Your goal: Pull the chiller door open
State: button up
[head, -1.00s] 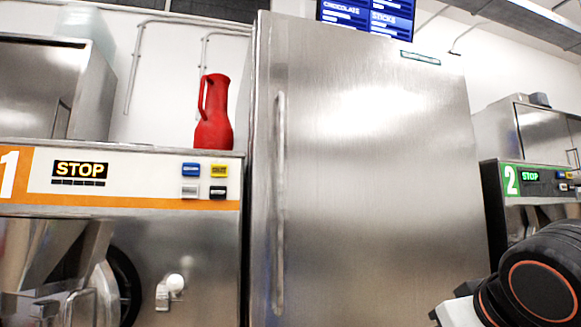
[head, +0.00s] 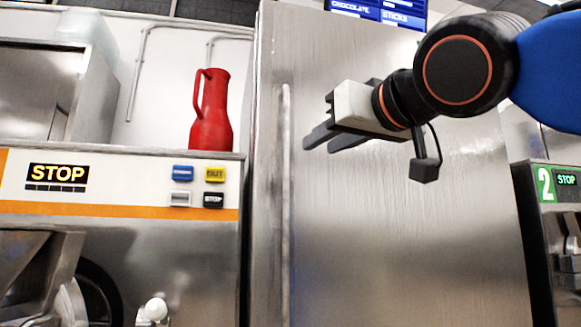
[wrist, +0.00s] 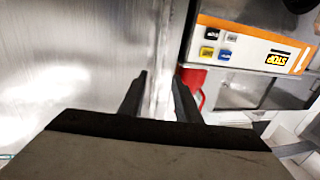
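The chiller door (head: 410,250) is a tall brushed-steel panel in the middle of the head view and looks closed. Its long vertical handle (head: 286,215) runs down the door's left side. My gripper (head: 317,143) is in front of the door, just right of the handle, with its fingers pointing left. The fingers are apart and look empty. In the wrist view my gripper (wrist: 160,82) shows two dark fingers with a gap between them. The door (wrist: 75,60) fills the left of that view. A pale vertical strip, perhaps the handle, lies beyond the gap; contact cannot be told.
The orange-striped machine (head: 100,212) with a STOP display stands left of the chiller, with a red jug (head: 211,115) on top. A green-marked machine (head: 546,190) stands to the right. A blue menu screen (head: 380,10) hangs above.

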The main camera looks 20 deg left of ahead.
aim_at(287, 163)
jog(key=x, duration=1.7)
jog(key=shift+w+a, duration=0.1)
grip_shut()
